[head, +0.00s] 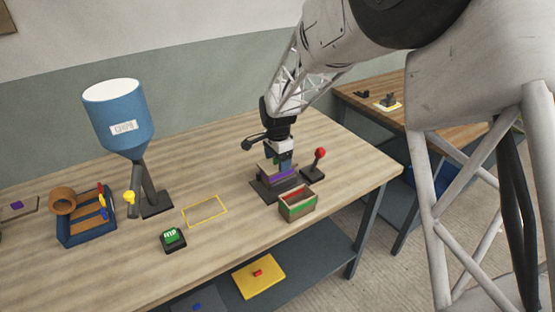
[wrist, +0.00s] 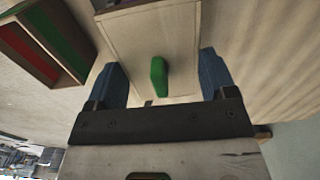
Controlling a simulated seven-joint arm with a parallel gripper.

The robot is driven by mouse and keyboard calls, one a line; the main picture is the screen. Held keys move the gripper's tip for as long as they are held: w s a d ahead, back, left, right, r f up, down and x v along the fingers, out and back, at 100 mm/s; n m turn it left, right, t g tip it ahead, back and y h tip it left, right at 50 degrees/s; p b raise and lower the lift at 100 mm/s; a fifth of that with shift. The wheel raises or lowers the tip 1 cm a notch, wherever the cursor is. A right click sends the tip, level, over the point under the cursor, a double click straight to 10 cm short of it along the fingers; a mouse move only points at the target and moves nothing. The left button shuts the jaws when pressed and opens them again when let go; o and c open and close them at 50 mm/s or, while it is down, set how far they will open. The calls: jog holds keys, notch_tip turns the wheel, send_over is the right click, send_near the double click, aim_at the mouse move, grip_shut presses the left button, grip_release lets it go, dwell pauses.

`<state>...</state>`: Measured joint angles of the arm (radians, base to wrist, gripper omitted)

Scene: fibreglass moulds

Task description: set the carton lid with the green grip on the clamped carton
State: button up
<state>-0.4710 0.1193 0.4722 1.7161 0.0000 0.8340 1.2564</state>
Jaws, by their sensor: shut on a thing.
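The beige carton lid (wrist: 180,40) fills the middle of the wrist view, with its green grip (wrist: 158,77) standing up from it. My gripper (wrist: 162,78) has a blue finger on each side of the lid and is shut on it. In the head view my gripper (head: 283,163) is over the clamped carton (head: 282,175), which shows a purple band and sits in a dark clamp fixture (head: 268,190). My fingers hide much of the lid there. I cannot tell whether the lid touches the carton.
A red-handled lever (head: 319,160) stands just right of the fixture. An open box with a green band (head: 297,207) stands in front; it also shows in the wrist view (wrist: 45,40). A blue hopper (head: 120,115), a yellow outline (head: 204,210) and a green-button box (head: 173,239) are further left.

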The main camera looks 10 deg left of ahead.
jog(key=shift+f, duration=0.25)
dwell(0.3)
jog(key=o, duration=0.8)
jog(key=shift+o, duration=0.2)
jog(key=shift+r, duration=0.15)
jog(key=shift+r, duration=3.8)
jog(key=shift+d, duration=0.1)
